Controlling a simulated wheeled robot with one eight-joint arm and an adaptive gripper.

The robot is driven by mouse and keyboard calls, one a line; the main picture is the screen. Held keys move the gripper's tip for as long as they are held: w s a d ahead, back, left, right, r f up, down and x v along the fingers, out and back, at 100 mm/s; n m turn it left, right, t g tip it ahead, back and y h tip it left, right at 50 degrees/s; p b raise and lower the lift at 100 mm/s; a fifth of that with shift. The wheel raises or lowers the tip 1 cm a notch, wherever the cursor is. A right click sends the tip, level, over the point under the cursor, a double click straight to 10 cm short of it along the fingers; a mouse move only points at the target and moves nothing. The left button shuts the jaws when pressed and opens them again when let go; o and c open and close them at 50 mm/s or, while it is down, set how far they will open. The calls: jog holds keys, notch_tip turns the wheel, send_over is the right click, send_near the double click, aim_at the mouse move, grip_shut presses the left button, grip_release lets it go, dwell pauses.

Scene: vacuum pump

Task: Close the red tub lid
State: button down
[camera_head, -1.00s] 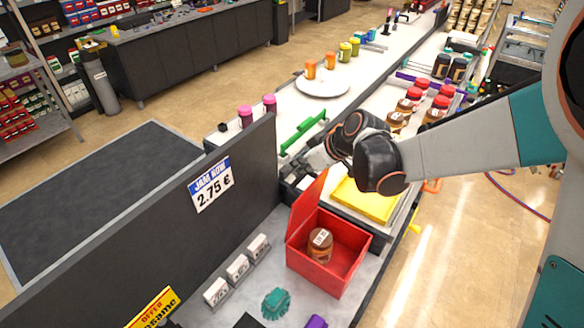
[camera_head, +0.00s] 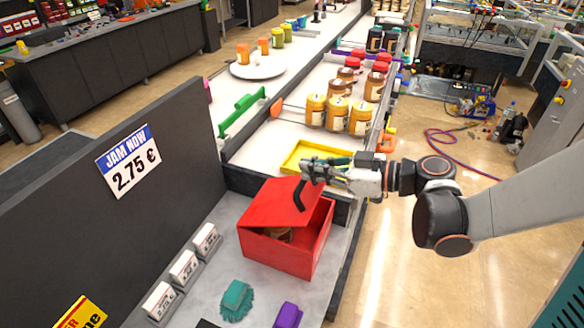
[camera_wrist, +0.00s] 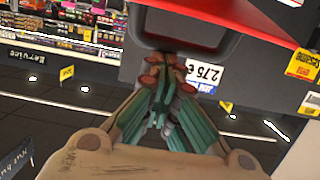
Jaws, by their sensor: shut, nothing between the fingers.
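The red tub (camera_head: 285,258) stands on the grey counter. Its red lid (camera_head: 278,203) is hinged on the left side and slopes over the tub, partly closed. A gap stays open on the right, and a brown jar (camera_head: 280,234) shows inside, mostly hidden. My gripper (camera_head: 301,200) is shut and empty at the lid's upper right part; I cannot tell whether it touches the lid. In the wrist view the shut fingers (camera_wrist: 165,72) are below a red surface (camera_wrist: 250,14), likely the lid, with a dark part between.
A yellow tray (camera_head: 300,158) lies behind the tub. A dark panel with a price sign (camera_head: 128,162) stands at left. A teal brush-like item (camera_head: 237,298) and purple item (camera_head: 288,315) lie in front. Jars (camera_head: 338,112) stand farther back.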

jog(key=s+d+f+b, duration=0.2)
jog(key=d+f+b, duration=0.3)
jog(key=f+b, duration=0.2)
jog(key=shift+f+b, duration=0.3)
jog(key=shift+f, duration=1.05)
jog(key=shift+d, duration=0.1)
